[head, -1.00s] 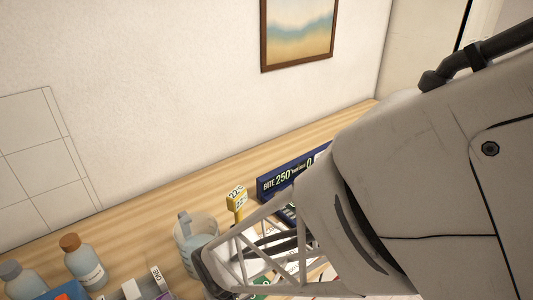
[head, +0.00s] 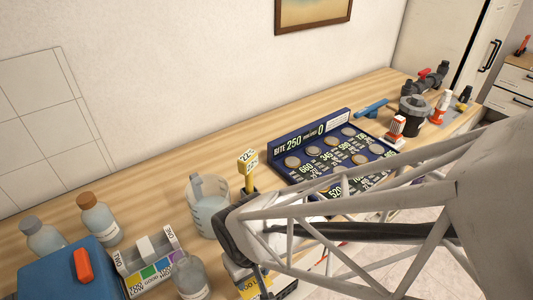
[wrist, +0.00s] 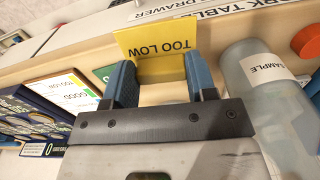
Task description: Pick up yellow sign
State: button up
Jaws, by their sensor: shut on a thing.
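The yellow sign (wrist: 155,48), with "TOO LOW" on it, is between the two blue fingers of my gripper (wrist: 160,78) in the wrist view. My gripper is shut on the sign, with a finger at each side of its near part. In the head view, a yellow patch with dark lettering (head: 250,288) shows below my gripper at the bottom edge, partly hidden by it. Whether the sign is clear of its support cannot be told.
A pitcher of water (head: 209,213) stands close left of my gripper, with a yellow digital meter (head: 248,164) behind. A sample bottle (wrist: 265,85) is right of the sign in the wrist view. A blue display board (head: 315,145) and black pump (head: 412,113) stand farther right.

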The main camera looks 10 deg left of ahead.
jog(key=s+d+r, duration=0.1)
jog(key=s+d, duration=0.6)
jog(key=s, duration=0.1)
jog(key=shift+d, duration=0.35)
dwell(1.8)
jog(key=w+d, duration=0.2)
jog(key=w, duration=0.6)
jog(key=w+d+r, duration=0.1)
jog(key=w+d, duration=0.2)
jog(key=w, duration=0.5)
jog(key=shift+w+n, duration=0.3)
jog(key=shift+n, duration=0.1)
jog(key=shift+r, duration=0.1)
jog(key=shift+w, duration=0.1)
jog(key=w+a, duration=0.2)
jog(key=w, duration=0.3)
jog(key=w+a+f, duration=0.1)
jog(key=w, duration=0.4)
jog(key=w+a, duration=0.2)
jog(key=w, duration=0.2)
jog(key=shift+w+a+f, duration=0.25)
jog(key=shift+w+a, duration=0.05)
jog(key=shift+w, duration=0.1)
